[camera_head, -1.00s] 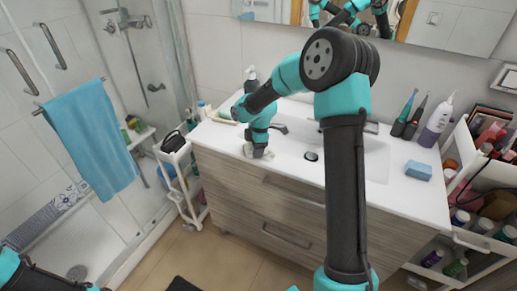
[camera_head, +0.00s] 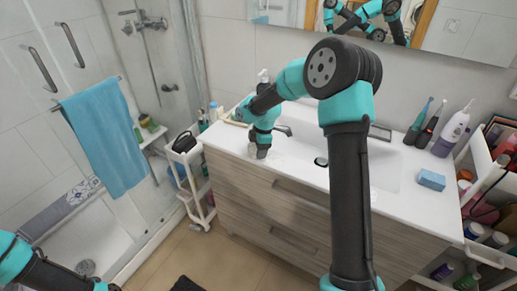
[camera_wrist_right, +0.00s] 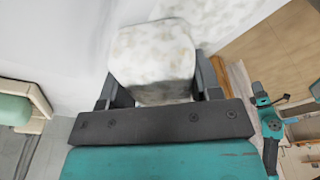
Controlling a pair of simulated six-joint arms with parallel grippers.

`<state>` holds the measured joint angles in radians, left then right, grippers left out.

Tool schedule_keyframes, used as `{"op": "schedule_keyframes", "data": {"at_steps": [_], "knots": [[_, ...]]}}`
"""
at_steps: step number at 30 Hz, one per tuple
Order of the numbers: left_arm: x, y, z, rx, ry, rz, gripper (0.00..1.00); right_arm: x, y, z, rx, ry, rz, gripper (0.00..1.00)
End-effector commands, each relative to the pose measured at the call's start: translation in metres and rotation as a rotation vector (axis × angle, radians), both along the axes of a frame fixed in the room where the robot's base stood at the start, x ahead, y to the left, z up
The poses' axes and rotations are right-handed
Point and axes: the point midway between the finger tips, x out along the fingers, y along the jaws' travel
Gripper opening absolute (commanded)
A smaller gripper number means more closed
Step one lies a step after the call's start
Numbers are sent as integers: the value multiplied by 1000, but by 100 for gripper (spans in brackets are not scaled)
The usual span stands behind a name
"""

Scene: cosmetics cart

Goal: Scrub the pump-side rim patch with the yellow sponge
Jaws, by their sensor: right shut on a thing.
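My right gripper (camera_head: 262,152) is low over the left front rim of the white sink counter (camera_head: 232,141). In the right wrist view the same gripper (camera_wrist_right: 160,95) is shut on a sponge (camera_wrist_right: 152,55). The sponge looks mostly white and foam-covered, with faint yellowish blotches. A mottled whitish patch (camera_wrist_right: 222,20) lies on the surface just beyond the sponge; whether they touch is unclear. The pump bottle (camera_head: 263,75) stands at the back left of the counter, partly behind my right arm. My left arm shows at the lower left, its gripper out of frame.
A blue sponge (camera_head: 431,180) lies on the counter's right part. Two toothbrushes and a white-purple bottle (camera_head: 452,130) stand behind it. An open organizer (camera_head: 480,200) is at far right. A white cart (camera_head: 192,180) stands left of the vanity.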

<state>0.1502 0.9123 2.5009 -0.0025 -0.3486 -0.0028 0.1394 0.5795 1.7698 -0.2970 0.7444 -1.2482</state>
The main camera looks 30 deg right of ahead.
Motion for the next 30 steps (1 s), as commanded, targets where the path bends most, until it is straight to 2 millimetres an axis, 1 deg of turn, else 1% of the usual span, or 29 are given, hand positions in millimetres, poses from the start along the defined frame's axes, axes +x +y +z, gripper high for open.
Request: {"op": "schedule_keyframes", "data": {"at_steps": [3, 16, 20, 30], "knots": [[0, 0, 0, 0, 0, 0, 43, -9, -5, -1, 0, 5, -1, 39], [0, 0, 0, 0, 0, 0, 43, -34, -20, 1, 0, 2, -1, 39], [0, 0, 0, 0, 0, 0, 43, -38, -22, 1, 0, 2, -1, 39], [0, 0, 0, 0, 0, 0, 43, -39, -23, 1, 0, 2, -1, 39]]}}
